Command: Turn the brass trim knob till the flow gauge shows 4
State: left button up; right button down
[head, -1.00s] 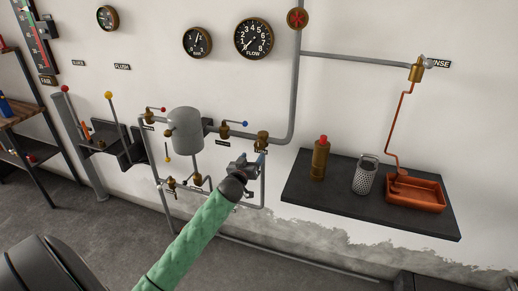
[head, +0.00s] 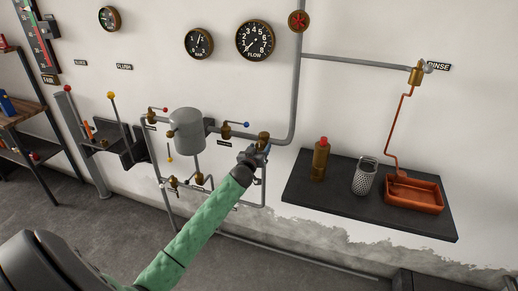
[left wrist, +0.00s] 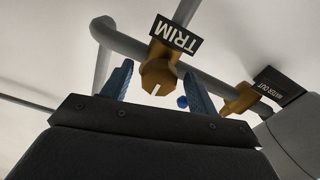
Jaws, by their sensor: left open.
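The brass trim knob (head: 263,137) sits on the grey pipe to the right of the tank. In the left wrist view the knob (left wrist: 158,74) shows large, with a notched face, under the black TRIM label (left wrist: 175,34). My left gripper (head: 257,152) is open just below and in front of the knob. In the left wrist view its two blue fingers (left wrist: 158,82) stand apart, one on each side of the knob; I cannot tell if they touch it. The flow gauge (head: 255,40) has its needle pointing lower left, at the low end. My right gripper is not in view.
A grey tank (head: 187,130) and a blue-tipped valve lever (head: 235,125) are left of the knob. A dark shelf (head: 335,205) with a bottle (head: 319,160), a perforated cup (head: 364,178) and a copper tray (head: 440,212) is to the right. A bar gauge (head: 199,43) hangs above.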

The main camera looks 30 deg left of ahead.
pick_arm(q)
jog(key=c, duration=1)
